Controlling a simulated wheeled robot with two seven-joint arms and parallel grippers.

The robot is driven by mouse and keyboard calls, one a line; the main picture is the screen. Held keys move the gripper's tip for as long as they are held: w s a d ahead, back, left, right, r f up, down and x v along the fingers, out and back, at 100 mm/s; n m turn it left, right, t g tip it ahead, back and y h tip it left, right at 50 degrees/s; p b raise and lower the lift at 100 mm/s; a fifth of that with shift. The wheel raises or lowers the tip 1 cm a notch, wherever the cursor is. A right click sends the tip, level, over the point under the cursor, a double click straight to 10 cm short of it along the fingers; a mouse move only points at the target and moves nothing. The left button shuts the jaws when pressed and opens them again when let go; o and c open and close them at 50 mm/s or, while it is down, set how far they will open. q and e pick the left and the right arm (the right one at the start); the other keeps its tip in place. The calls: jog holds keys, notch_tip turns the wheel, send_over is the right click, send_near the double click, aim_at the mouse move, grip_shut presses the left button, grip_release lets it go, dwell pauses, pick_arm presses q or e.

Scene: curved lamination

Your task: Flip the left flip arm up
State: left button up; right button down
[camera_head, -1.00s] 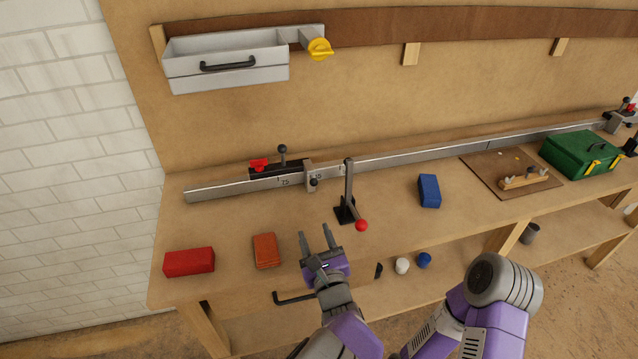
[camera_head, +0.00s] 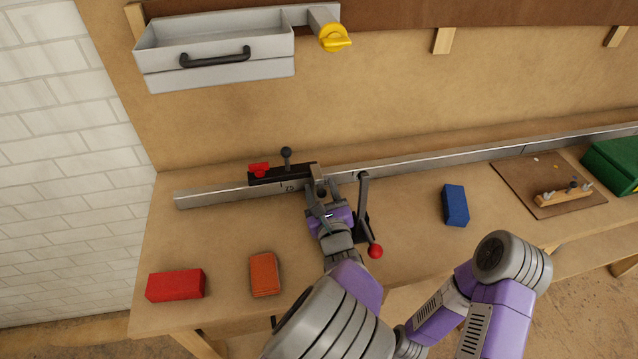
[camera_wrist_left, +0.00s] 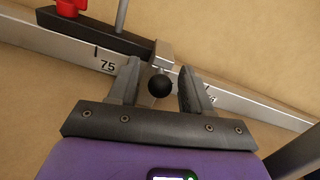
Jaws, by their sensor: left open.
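The left flip arm (camera_head: 319,180) is a small grey metal piece at the rail, right of the black stop block. It hangs down over the rail's front, and its round black knob (camera_wrist_left: 160,86) shows in the left wrist view. My left gripper (camera_head: 325,207) is open in front of the rail. In the left wrist view its two fingers (camera_wrist_left: 157,88) stand on either side of the knob, with a gap visible. In the head view the gripper hides most of the knob. My right gripper is not in view.
The metal rail (camera_head: 430,160) runs along the bench. Red (camera_head: 175,285), orange (camera_head: 264,273) and blue (camera_head: 455,205) blocks lie nearby. A grey drawer (camera_head: 215,60) hangs above.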

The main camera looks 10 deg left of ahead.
pick_arm(q)
jog(key=shift+x, duration=1.4)
grip_shut()
